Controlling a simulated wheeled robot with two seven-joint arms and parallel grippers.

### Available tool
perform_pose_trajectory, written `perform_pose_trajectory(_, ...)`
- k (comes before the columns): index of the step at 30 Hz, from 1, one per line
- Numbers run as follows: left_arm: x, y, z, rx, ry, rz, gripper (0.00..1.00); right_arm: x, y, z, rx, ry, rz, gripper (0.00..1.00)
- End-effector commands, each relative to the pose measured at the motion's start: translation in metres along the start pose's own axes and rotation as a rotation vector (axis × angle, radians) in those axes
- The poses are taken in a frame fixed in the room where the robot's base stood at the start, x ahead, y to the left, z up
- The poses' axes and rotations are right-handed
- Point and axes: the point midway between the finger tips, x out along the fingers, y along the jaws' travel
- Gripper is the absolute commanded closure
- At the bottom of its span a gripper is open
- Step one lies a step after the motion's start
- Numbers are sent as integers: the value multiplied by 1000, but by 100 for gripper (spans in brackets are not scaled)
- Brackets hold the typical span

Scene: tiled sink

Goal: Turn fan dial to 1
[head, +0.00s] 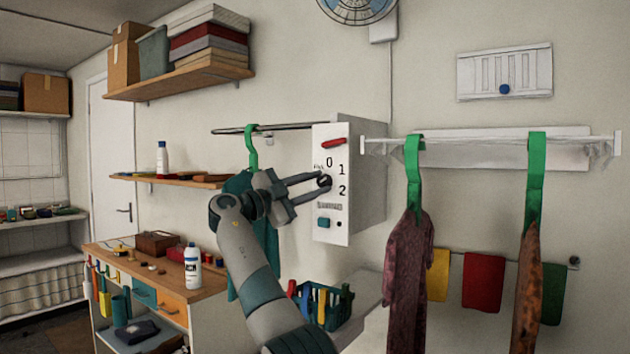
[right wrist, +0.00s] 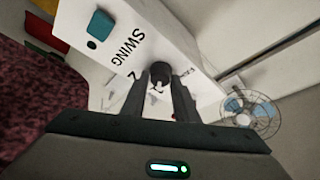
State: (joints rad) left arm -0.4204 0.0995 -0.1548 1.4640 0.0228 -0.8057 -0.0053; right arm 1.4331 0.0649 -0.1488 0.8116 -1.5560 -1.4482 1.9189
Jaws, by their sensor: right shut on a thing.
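The control box (head: 345,225) hangs on the wall in the head view, its white front marked 0, 1 and 2. The black fan dial (head: 324,181) sits left of the numbers. My right gripper (head: 318,182) reaches it from the left and is shut on it. In the right wrist view the dial (right wrist: 160,70) is between the two fingertips of my right gripper (right wrist: 160,82), with "SWING" and "2" printed nearby. The dial's pointer is too small and covered to read. My left gripper is not in view.
A red switch (head: 333,143) and a blue button (head: 323,222) are on the box. The wall fan (head: 357,5) is above. Garments hang from green hangers (head: 414,165) to the right. A shelf (head: 180,80) is upper left. A basket (head: 325,300) stands below.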

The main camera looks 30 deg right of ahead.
Motion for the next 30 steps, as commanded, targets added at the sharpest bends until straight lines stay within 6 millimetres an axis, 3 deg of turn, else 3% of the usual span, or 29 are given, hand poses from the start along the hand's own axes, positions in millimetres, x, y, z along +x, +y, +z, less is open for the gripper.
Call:
perform_pose_trajectory(3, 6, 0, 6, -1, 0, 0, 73, 0, -2, -1, 39, -1, 17, 95)
perform_pose_trajectory(20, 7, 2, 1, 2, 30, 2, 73, 0, 0, 0, 77, 0, 33, 95)
perform_pose_trajectory(21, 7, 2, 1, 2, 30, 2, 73, 0, 0, 0, 77, 0, 32, 70)
perform_pose_trajectory(23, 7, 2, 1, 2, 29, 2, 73, 0, 0, 0, 77, 0, 32, 56)
perform_pose_trajectory(30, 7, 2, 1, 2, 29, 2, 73, 0, 0, 0, 76, -1, 32, 54)
